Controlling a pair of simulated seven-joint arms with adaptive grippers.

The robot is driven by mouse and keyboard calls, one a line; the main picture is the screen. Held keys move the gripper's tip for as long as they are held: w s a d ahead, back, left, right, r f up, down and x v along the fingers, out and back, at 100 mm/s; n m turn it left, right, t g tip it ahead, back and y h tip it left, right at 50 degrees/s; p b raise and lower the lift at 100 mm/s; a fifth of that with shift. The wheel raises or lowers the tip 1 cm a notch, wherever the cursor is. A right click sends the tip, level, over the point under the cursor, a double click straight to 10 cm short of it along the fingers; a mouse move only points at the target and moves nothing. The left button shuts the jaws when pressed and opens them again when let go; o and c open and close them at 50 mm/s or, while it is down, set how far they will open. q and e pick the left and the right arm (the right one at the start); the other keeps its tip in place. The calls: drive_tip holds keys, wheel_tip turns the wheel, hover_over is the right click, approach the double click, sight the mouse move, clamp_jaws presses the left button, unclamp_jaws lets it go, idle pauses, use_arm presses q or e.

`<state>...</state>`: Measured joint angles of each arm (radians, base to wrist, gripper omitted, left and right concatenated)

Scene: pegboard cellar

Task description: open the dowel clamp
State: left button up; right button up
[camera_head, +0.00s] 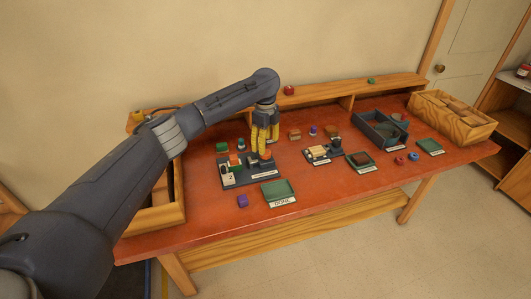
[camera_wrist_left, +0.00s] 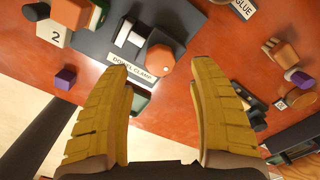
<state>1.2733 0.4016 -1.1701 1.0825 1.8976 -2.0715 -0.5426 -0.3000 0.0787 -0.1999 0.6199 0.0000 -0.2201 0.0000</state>
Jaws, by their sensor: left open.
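The dowel clamp is a dark plate (camera_wrist_left: 100,42) with a label reading DOWEL CLAMP, pale bars and an orange knob (camera_wrist_left: 160,58) in the left wrist view. In the head view the dark plate (camera_head: 264,179) lies on the left half of the table. My left gripper (camera_head: 264,145) points down above its right part, with yellow fingers apart and empty. In the left wrist view the knob appears between the fingertips (camera_wrist_left: 158,68); contact cannot be told. In the head view the fingers partly hide the knob. My right gripper is not in view.
A block marked 2 (camera_wrist_left: 55,32) sits at the plate's left. A green DONE tray (camera_head: 278,190) and purple cube (camera_head: 242,201) lie in front. A GLUE station (camera_head: 309,156), blue-grey bin (camera_head: 366,128) and wooden crate (camera_head: 458,129) stand to the right.

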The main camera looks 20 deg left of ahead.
use_arm(q)
drive_tip(key=shift+f, duration=2.35)
clamp_jaws()
drive_tip(key=shift+n, duration=0.6)
unclamp_jaws()
wheel_tip(320, 180, up, 12)
